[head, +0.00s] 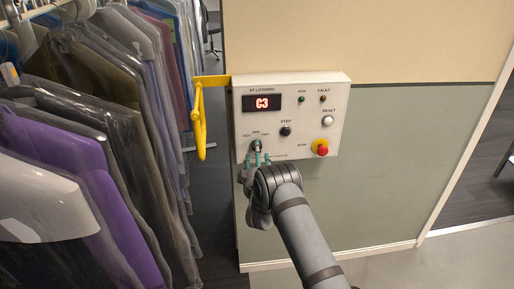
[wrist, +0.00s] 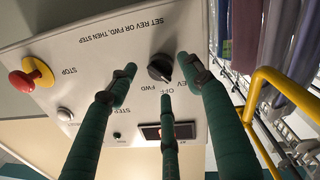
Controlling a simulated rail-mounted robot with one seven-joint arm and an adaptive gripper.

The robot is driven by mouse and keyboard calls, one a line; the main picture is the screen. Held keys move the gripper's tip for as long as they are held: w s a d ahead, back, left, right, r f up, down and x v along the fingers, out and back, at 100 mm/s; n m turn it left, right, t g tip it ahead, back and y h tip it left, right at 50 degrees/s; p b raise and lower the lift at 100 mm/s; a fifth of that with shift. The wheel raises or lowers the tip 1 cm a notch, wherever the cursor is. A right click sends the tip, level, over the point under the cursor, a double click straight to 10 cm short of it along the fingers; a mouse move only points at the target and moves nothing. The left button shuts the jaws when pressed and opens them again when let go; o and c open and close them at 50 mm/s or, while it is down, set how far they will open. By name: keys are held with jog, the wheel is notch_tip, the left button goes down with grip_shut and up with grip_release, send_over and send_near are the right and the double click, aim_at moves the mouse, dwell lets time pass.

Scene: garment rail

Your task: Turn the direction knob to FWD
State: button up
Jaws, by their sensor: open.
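The direction knob (wrist: 160,67) is a small dark round knob on the white control panel, with REV, OFF and FWD labels beside it. In the head view the knob (head: 256,145) sits at the panel's lower left, partly hidden by my fingers. Which label its pointer faces is too small to tell. My gripper (head: 257,161) has three dark green fingers. In the wrist view my gripper (wrist: 158,78) is open, its fingertips spread around the knob with visible gaps. I cannot tell whether any fingertip touches the panel.
The panel (head: 300,85) carries a red C3 display (head: 262,102), a STEP button (head: 285,131), a white RESET button (head: 327,120) and a red stop button (head: 322,151). A yellow bar (head: 199,120) juts out at its left. Bagged garments (head: 75,180) hang further left.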

jog(key=shift+w+a, duration=0.2)
jog(key=shift+w, duration=1.2)
